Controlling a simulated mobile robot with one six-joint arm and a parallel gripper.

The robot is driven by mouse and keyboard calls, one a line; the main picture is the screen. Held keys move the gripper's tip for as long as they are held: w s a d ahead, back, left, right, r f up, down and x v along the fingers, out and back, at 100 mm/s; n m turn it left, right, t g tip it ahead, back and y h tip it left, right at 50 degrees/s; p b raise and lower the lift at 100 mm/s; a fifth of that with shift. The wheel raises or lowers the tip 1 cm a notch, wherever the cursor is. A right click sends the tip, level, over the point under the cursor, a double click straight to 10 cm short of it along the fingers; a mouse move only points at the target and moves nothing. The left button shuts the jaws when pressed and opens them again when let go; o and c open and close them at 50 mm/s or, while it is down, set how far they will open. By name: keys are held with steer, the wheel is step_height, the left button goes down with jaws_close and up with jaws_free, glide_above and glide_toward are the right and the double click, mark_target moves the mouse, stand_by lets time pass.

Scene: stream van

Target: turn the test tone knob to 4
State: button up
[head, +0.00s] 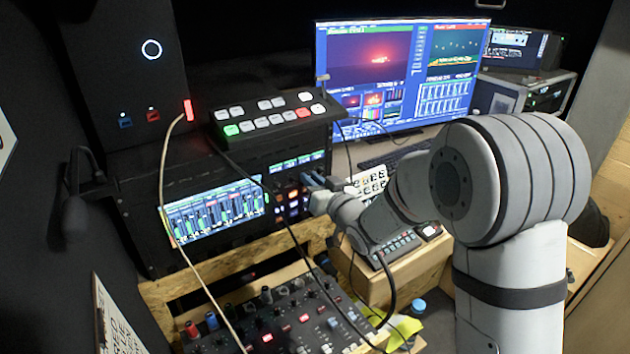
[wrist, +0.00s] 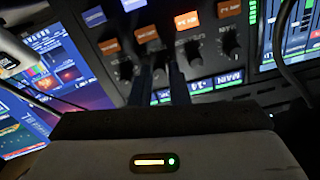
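In the wrist view a row of dark knobs sits below lit buttons on a black panel. The knobs include a left knob (wrist: 123,71), a knob (wrist: 193,51) right of my fingers and a far right knob (wrist: 229,43). I cannot read which is the test tone knob, nor its setting. My gripper (wrist: 163,68) has its two dark fingers apart, reaching to the panel around the second knob from the left; contact is unclear. The fingers partly hide that knob. In the head view my gripper (head: 318,190) is at the rack's right part, beside small orange-lit buttons (head: 292,196).
A switcher with lit buttons (head: 270,117) stands on the rack. A meter screen (head: 213,212) is left of my gripper. A mixer (head: 280,318) lies below, with black and pale cables hanging across. A large monitor (head: 402,70) stands behind on the right.

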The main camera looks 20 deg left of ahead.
jaws_close()
steer(key=shift+d+b, duration=0.1)
steer(key=shift+b, duration=0.2)
steer(key=shift+b, duration=0.35)
steer(key=shift+s+r+n+b, duration=0.1)
steer(key=shift+n+b, duration=4.3)
steer(key=shift+b, duration=1.35)
steer(key=shift+s+r+n+b, duration=0.1)
steer(key=shift+n+b, duration=4.3)
steer(key=shift+b, duration=1.35)
